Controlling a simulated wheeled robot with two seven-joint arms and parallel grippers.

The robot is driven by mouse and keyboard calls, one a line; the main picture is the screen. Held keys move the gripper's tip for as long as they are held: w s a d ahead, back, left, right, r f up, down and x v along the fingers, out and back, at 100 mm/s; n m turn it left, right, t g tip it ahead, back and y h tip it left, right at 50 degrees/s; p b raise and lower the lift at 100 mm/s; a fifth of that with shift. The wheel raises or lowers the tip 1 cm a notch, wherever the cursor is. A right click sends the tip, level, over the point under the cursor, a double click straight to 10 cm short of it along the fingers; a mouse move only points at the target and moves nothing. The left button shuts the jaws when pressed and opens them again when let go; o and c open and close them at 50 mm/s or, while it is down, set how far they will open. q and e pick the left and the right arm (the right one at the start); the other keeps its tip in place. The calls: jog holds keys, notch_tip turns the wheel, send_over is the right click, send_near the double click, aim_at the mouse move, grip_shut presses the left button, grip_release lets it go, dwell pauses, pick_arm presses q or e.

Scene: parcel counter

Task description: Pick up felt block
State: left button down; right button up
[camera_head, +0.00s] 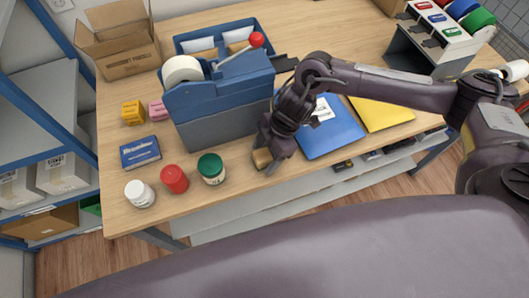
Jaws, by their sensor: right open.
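A small tan block (261,158), which looks like the felt block, lies near the front edge of the wooden counter, right of the green-lidded jar. My right gripper (269,157) points down over it from the right, with its jaws open. The fingertips are right at the block and hide part of it; I cannot tell whether they touch it. My left gripper is not in view.
A blue tape dispenser (225,105) stands just behind my right gripper. A white jar (139,193), a red jar (174,179) and a green-lidded jar (211,169) stand to the left. A blue folder (331,132) lies close on the right. The counter's front edge is near.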

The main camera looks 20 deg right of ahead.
jog(key=shift+s+f, duration=0.1)
jog(key=c, duration=1.1)
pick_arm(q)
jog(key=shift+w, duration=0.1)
pick_arm(e)
jog(key=shift+o, duration=0.2)
